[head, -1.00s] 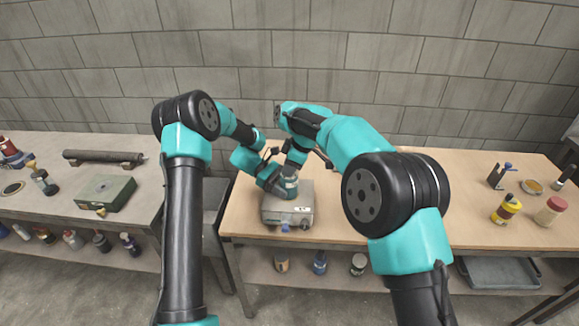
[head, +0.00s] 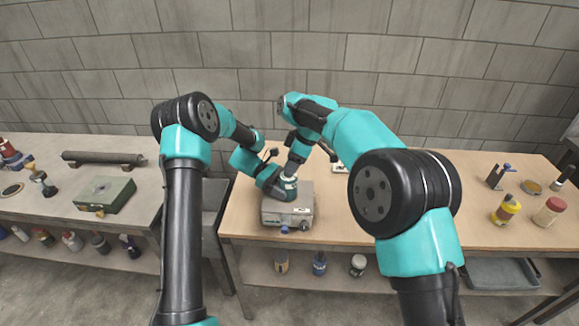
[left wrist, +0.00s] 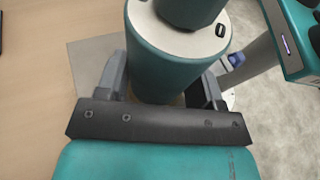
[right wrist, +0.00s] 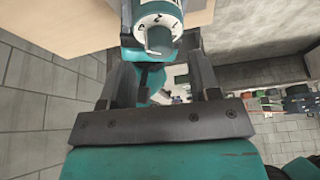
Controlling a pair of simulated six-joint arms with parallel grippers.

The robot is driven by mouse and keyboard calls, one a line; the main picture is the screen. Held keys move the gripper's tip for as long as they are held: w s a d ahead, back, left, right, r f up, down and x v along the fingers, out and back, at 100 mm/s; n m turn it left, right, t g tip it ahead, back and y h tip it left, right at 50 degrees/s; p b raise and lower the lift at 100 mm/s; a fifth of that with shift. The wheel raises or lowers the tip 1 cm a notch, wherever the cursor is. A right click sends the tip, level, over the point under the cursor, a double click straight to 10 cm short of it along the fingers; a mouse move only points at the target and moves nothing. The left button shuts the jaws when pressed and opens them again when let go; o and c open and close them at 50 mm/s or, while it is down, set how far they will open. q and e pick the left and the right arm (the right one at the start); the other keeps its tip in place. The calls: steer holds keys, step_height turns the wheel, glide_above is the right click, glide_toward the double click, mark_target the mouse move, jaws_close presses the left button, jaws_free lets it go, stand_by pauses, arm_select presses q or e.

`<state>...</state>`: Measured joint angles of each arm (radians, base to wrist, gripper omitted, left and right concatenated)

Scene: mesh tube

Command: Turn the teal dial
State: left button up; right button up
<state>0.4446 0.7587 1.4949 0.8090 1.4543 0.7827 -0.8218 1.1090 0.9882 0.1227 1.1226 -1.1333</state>
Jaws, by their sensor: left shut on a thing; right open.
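A teal cylinder (head: 289,190) with a white marked face stands on a grey metal box (head: 291,216) on the wooden table. My left gripper (head: 274,183) is shut around its teal side, which fills the space between the fingers in the left wrist view (left wrist: 165,65). On its white top sits a narrower round part, the teal dial (left wrist: 190,10), cut off by the picture edge. My right gripper (head: 291,172) is above the cylinder, with its fingers apart. Contact there is unclear.
A green box (head: 105,194) and a dark tube (head: 103,157) are on the left bench. The tabletop between the arms and those bottles looks mostly clear. A wall is behind.

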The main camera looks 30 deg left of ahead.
steer(key=v, duration=0.8)
steer(key=shift+d+r, duration=0.15)
steer(key=shift+r, duration=0.2)
arm_select(q)
steer(key=o, duration=0.8)
steer(key=shift+a, duration=0.1)
steer(key=v, duration=1.2)
